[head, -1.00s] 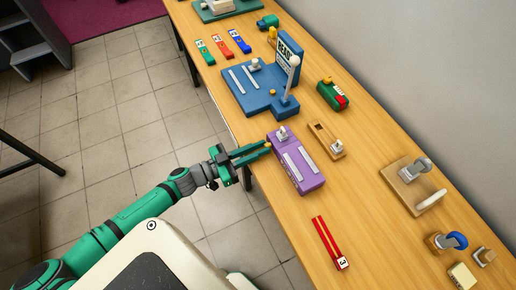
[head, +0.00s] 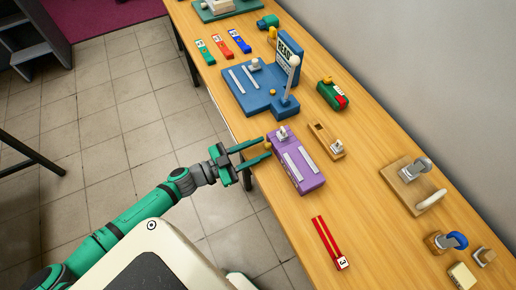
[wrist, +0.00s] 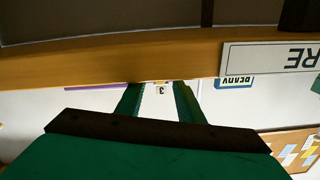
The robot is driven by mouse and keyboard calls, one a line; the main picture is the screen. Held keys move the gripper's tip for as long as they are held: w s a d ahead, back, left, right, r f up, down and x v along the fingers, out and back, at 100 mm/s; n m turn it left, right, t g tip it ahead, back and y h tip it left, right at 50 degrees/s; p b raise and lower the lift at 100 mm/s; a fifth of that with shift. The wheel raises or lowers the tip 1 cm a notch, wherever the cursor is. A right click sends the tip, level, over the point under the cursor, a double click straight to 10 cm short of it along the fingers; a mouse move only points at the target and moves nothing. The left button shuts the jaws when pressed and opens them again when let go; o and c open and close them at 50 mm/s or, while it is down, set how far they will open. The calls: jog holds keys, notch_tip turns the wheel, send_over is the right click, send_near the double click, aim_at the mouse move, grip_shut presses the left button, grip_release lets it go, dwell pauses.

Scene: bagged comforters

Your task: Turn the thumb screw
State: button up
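A purple fixture block (head: 305,178) with two pale strips and a grey clamp on top sits near the table's front edge. A small brass-yellow knob, which looks like the thumb screw (head: 267,146), is at its left end, facing my arm. My gripper (head: 266,148) is open, with one green finger to either side of the knob in the head view. Whether the fingers touch it cannot be told. In the wrist view my gripper (wrist: 158,86) shows its two fingers apart; the knob is not clear there.
A blue fixture (head: 262,90) with a white-knobbed lever and a sign stands just behind the purple block. A wooden clamp block (head: 326,141) is to its right. A red strip marked 3 (head: 328,243) lies nearer. The wooden table (head: 375,210) has free room around it.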

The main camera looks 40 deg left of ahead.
jog(key=v, duration=1)
jog(key=shift+s, duration=0.4)
jog(key=shift+a, duration=0.1)
jog(key=w+d+n, duration=0.1)
jog(key=w, duration=0.2)
jog(key=w+d+n, duration=0.1)
jog(key=w+n, duration=0.1)
jog(key=w, duration=0.2)
jog(key=w+d+n, duration=0.1)
jog(key=w+d, duration=0.1)
jog(key=w, duration=0.1)
jog(key=shift+w+n, duration=0.2)
jog(key=shift+n, duration=0.1)
jog(key=shift+d, duration=0.15)
